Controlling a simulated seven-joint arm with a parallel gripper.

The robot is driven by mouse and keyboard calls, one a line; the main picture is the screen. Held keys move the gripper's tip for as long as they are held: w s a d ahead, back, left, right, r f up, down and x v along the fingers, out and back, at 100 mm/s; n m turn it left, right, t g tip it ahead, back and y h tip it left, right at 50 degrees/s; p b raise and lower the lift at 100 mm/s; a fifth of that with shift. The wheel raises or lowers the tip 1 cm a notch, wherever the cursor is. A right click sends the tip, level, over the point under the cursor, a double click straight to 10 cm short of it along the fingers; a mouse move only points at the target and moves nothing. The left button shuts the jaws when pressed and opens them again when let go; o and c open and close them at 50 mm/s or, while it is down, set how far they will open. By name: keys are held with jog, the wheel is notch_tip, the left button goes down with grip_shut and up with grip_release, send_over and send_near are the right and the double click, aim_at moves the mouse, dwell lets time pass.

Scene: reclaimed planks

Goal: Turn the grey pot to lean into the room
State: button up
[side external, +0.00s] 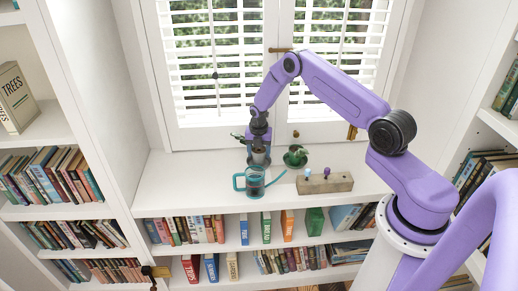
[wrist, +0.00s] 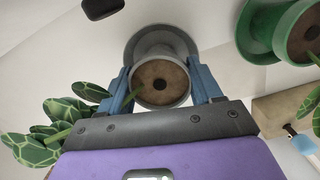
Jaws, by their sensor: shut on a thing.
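The grey pot (wrist: 160,45) is between the two blue fingers of my gripper (wrist: 160,82), which are shut on it from both sides. Brown soil with a dark centre shows inside its rim. Patterned green leaves (wrist: 75,112) reach out to the left in the wrist view, partly behind my gripper's body. In the side view my gripper (side external: 260,143) points down over the grey pot (side external: 259,158) on the white sill. The pot seems upright there; its base is partly hidden by the watering can in front.
A green pot (side external: 295,158) stands close to the right, also seen in the wrist view (wrist: 257,35). A teal watering can (side external: 255,185) stands in front. A wooden block (side external: 325,184) with small tools lies right. Shuttered windows (side external: 210,65) rise behind; the sill's left is clear.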

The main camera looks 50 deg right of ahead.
aim_at(258, 154)
jog(key=o, duration=1.3)
jog(key=shift+o, duration=0.2)
notch_tip(258, 154, up, 17)
jog(key=s+a, duration=0.1)
jog(key=a, duration=0.1)
jog(key=s+a+r+m+y, duration=0.1)
jog(key=s+a+r+m, duration=0.2)
jog(key=s+a+r, duration=0.5)
jog(key=s+a+r+m, duration=0.2)
jog(key=s+a, duration=0.4)
jog(key=a, duration=0.5)
jog(key=s+a+r+m, duration=0.1)
jog(key=s+a, duration=0.1)
jog(key=s, duration=0.4)
jog(key=s+a+r+m, duration=0.1)
jog(key=s+m, duration=0.1)
jog(key=s, duration=0.4)
jog(key=shift+s+a+r, duration=0.3)
jog(key=shift+a, duration=0.1)
jog(key=s+d+m, duration=0.1)
jog(key=s, duration=0.3)
jog(key=s+m, duration=0.1)
jog(key=s, duration=0.4)
jog(key=s+d+m, duration=0.1)
jog(key=s+m, duration=0.1)
jog(key=s, duration=0.2)
jog(key=shift+s+d+r+g+y, duration=0.2)
jog(key=shift+d+g+y, duration=0.1)
jog(key=shift+c, duration=0.2)
